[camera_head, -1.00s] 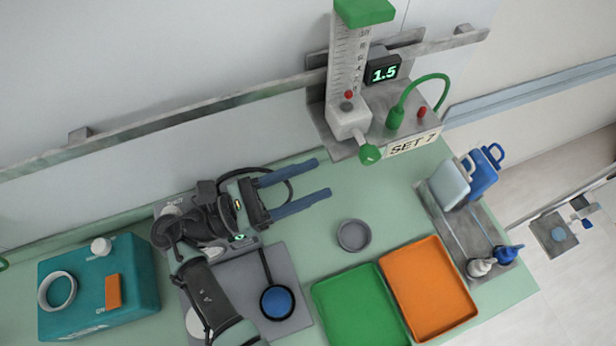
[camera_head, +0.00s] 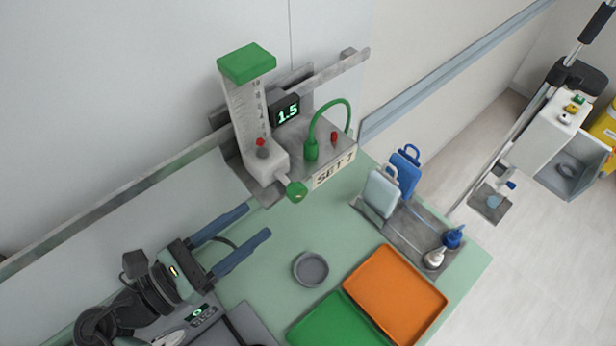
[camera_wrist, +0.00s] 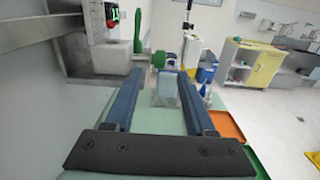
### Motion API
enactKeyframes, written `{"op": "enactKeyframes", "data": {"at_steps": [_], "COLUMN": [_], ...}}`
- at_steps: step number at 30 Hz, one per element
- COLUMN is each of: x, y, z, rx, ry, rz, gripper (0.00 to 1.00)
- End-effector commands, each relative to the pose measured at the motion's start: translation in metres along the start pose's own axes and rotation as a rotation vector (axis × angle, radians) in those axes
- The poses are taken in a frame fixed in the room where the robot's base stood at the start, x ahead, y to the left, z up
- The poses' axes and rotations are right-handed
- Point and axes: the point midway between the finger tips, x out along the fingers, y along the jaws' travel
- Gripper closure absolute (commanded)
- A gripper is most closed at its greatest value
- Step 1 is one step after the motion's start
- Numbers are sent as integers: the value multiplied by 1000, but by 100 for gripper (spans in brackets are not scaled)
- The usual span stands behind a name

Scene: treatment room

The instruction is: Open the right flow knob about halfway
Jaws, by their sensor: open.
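A green flow knob (camera_head: 297,191) sticks out from the lower front of a white flowmeter (camera_head: 247,115) with a green top. Its small display (camera_head: 287,111) reads 1.5, and the plate (camera_head: 334,171) below says SET 7. A red bead (camera_head: 260,142) shows low on the tube. My gripper (camera_head: 257,221) is open and empty, its two blue fingers pointing at the knob from the lower left, apart from it. In the wrist view, the green knob (camera_wrist: 158,60) shows ahead, between the fingertips (camera_wrist: 160,73).
A grey round dish (camera_head: 310,269), a green tray (camera_head: 335,324) and an orange tray (camera_head: 396,295) lie on the green tabletop. A metal tray (camera_head: 403,228) at right carries white and blue bottles. A green hose (camera_head: 328,112) arches right of the flowmeter. A wall rail runs behind.

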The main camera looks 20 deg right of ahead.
Motion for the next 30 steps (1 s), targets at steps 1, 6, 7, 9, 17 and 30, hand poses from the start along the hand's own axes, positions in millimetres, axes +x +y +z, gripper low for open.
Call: {"op": "enactKeyframes", "data": {"at_steps": [1, 6, 7, 9, 17, 30], "x": [2, 23, 28, 43, 96, 130], "y": [0, -1, -2, -2, -2, 0], "z": [1, 2, 2, 3, 2, 0], "rx": [-1, -3, -3, -3, -3, -1], "ry": [1, 1, 1, 1, 1, 1], "rz": [-2, -5, -5, -7, -6, -1], "gripper": [45, 45, 45, 45, 45, 45]}}
